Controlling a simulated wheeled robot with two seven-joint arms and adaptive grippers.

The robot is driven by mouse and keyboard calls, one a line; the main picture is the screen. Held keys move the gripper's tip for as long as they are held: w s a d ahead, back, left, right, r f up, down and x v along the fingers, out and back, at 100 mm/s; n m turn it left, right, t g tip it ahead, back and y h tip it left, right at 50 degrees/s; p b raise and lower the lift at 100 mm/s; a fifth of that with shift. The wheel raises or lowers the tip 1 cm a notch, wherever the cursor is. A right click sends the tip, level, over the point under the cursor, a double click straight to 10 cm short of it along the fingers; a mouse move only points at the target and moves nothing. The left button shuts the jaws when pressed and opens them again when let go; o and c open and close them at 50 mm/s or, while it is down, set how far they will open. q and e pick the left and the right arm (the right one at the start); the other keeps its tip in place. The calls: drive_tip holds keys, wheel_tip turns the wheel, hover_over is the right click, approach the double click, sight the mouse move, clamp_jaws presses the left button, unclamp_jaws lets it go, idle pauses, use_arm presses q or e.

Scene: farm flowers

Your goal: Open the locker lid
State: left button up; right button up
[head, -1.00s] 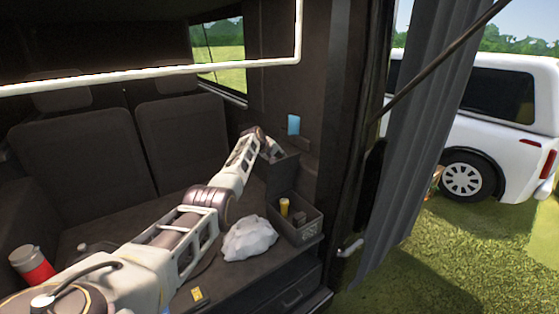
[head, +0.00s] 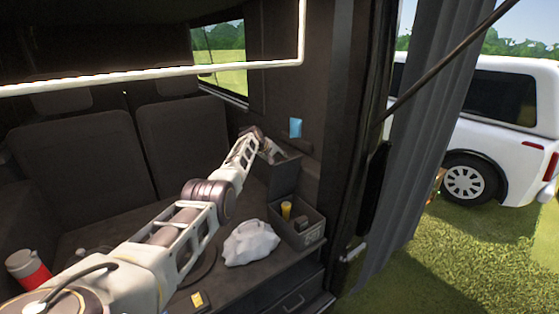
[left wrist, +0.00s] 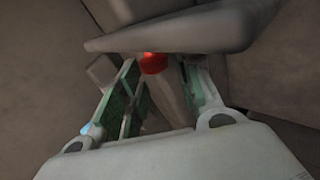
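My left arm reaches across the dark interior in the head view. My left gripper (head: 270,151) is at the far end, beside the top of a dark box-like panel (head: 284,178) near the side wall; I cannot tell whether this is the locker lid. In the left wrist view, the green-padded fingers (left wrist: 163,82) stand apart, so the gripper looks open. A grey slab (left wrist: 185,30) lies across their tips, perhaps the lid, and a small red part (left wrist: 153,63) shows between them. Contact is unclear. My right gripper is out of view.
A dark bin (head: 303,236) holding a yellow item (head: 286,209) stands beside a white bag (head: 250,243). A red and white container (head: 28,269) is at left. Seats (head: 183,145) line the back; a white bar crosses above. A white vehicle (head: 475,120) is outside.

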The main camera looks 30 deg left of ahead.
use_arm(q)
drive_tip(key=shift+o, duration=0.3)
drive_tip(key=shift+s+a+r, duration=0.1)
drive_tip(key=shift+s+r, duration=0.15)
drive_tip(key=v, duration=1.1)
idle(1.3)
drive_tip(key=shift+s, duration=0.15)
idle(0.4)
